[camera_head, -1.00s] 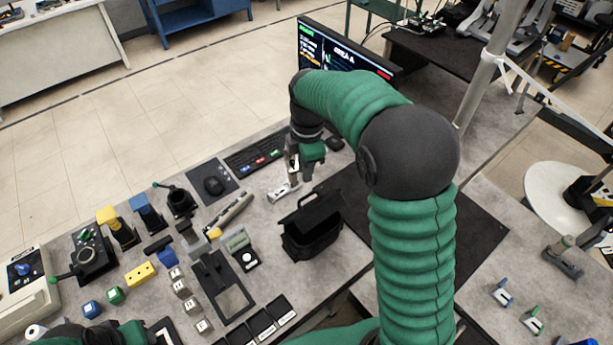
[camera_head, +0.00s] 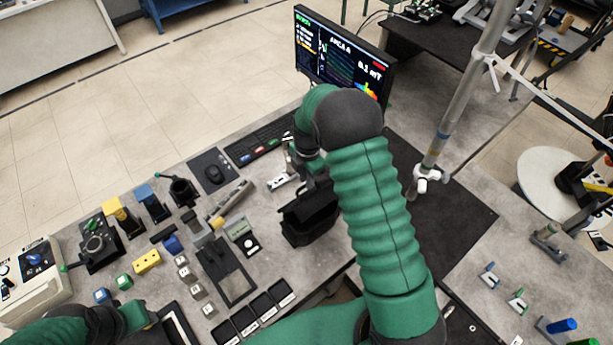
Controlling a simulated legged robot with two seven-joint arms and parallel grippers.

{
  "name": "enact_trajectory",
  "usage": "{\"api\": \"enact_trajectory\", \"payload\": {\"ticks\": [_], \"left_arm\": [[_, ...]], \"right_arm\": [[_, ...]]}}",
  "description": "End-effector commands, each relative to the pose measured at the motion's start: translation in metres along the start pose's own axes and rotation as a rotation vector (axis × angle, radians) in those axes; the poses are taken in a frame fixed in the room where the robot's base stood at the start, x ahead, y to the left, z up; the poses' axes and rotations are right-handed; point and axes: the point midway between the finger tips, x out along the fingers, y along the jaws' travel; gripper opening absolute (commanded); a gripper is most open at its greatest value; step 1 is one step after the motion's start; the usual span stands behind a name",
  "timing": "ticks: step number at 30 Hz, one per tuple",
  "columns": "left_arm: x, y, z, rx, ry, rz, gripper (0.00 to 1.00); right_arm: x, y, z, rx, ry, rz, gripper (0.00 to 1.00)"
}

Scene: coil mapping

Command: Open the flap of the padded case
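The padded case (camera_head: 309,222) is a black, box-like case on the grey bench, just right of the bench's middle. Its upper part looks raised on the left, but the dark surfaces blend and I cannot tell the flap's exact position. My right gripper (camera_head: 314,170) is just behind and above the case's far edge.
A keyboard (camera_head: 259,142) and monitor (camera_head: 341,57) are behind. A grey pole (camera_head: 444,130) rises at the right. Small blocks, trays and devices crowd the bench's left side.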

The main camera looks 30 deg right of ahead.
Motion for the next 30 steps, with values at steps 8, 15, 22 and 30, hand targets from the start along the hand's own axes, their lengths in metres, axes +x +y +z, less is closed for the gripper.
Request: {"api": "enact_trajectory", "payload": {"ticks": [8, 15, 22, 30], "left_arm": [[-0.0021, 0.0, -0.0004, 0.0, 0.0, 0.0, 0.36], [-0.0021, 0.0, -0.0004, 0.0, 0.0, 0.0, 0.36], [-0.0021, 0.0, -0.0004, 0.0, 0.0, 0.0, 0.36], [-0.0021, 0.0, -0.0004, 0.0, 0.0, 0.0, 0.36]], "right_arm": [[0.0094, 0.0003, 0.0003, 0.0, -0.001, 0.001, 0.19], [0.0091, 0.0004, 0.0001, 0.0, -0.001, 0.001, 0.0], [0.0089, 0.0004, 0.0, 0.0, 0.0, 0.001, 0.0], [0.0088, 0.0004, 0.0, 0.0, 0.0, 0.001, 0.0]]}}
